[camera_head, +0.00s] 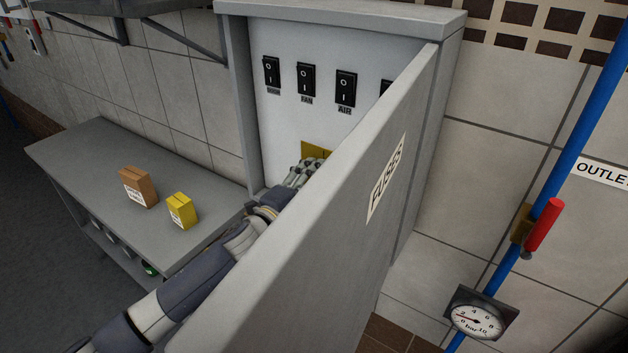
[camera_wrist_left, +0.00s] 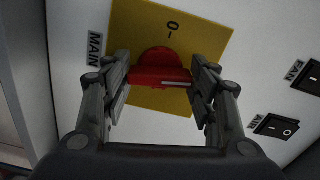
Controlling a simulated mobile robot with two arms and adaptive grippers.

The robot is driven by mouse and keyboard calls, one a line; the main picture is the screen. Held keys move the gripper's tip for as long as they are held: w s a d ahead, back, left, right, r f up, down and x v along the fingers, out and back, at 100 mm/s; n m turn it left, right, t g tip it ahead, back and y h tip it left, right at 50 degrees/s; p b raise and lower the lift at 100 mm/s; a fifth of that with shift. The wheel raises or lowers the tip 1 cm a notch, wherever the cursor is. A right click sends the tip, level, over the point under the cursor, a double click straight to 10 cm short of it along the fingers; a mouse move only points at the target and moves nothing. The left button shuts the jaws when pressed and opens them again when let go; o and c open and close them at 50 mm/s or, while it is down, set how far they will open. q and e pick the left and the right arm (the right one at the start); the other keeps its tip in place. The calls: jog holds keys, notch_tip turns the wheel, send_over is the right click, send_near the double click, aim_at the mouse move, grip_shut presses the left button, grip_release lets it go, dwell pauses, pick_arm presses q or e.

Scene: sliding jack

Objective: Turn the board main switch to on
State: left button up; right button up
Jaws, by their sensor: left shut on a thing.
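The main switch (camera_wrist_left: 160,65) is a red rotary knob on a yellow plate (camera_wrist_left: 127,25), with a MAIN label beside it, in the left wrist view. Its bar lies across the picture between my fingers, and a white mark shows on the bar's right part. My left gripper (camera_wrist_left: 162,80) is shut on this red handle. In the head view my left gripper (camera_head: 308,170) reaches into the grey board (camera_head: 290,130) at the yellow plate (camera_head: 313,148); the knob is hidden there by the gripper and the door. My right gripper is not in view.
The open FUSES door (camera_head: 330,220) stands close along my left arm's right side. Rocker switches, including FAN (camera_head: 306,80) and AIR (camera_head: 346,89), sit above. A grey bench (camera_head: 90,160) at left holds a brown box (camera_head: 138,188) and a yellow box (camera_head: 182,211).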

pick_arm(q)
jog(key=shift+m, duration=1.1)
jog(key=o, duration=1.1)
jog(key=shift+c, duration=0.2)
jog(key=v, duration=1.2)
